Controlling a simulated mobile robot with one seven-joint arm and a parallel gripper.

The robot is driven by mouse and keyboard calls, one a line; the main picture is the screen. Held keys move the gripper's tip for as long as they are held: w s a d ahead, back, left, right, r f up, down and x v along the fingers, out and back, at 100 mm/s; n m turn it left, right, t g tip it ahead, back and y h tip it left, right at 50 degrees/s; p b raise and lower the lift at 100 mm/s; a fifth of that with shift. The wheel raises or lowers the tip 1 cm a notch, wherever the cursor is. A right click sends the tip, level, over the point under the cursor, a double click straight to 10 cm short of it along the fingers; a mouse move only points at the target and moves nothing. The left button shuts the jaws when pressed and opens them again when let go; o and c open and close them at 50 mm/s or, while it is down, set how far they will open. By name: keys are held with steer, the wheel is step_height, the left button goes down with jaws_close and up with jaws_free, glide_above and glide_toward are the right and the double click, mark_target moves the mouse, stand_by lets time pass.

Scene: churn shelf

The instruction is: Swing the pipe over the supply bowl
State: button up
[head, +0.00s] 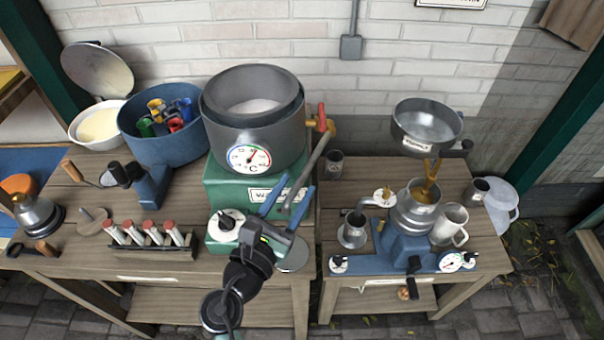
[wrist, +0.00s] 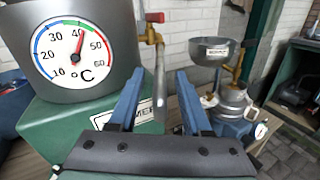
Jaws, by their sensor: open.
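The grey pipe (head: 312,158) hangs from the brass tap (head: 318,124) on the right side of the grey vat and slants down toward me. In the wrist view the pipe (wrist: 161,85) shows between my two blue fingers. My gripper (head: 296,190) is open, with one finger to each side of the pipe in the picture; I see no clear contact. The supply bowl (head: 428,132) is a grey metal bowl on a brass stem, to the right of the pipe, above the blue-based machine. The bowl also shows in the wrist view (wrist: 212,56).
The vat (head: 222,128) with a dial stands on a green box (head: 226,190). A rack of red-capped tubes (head: 150,251) is at left. A steel cup (head: 334,165) stands behind the pipe.

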mark_target(302, 176)
steer(key=shift+x, duration=1.9)
jaws_close()
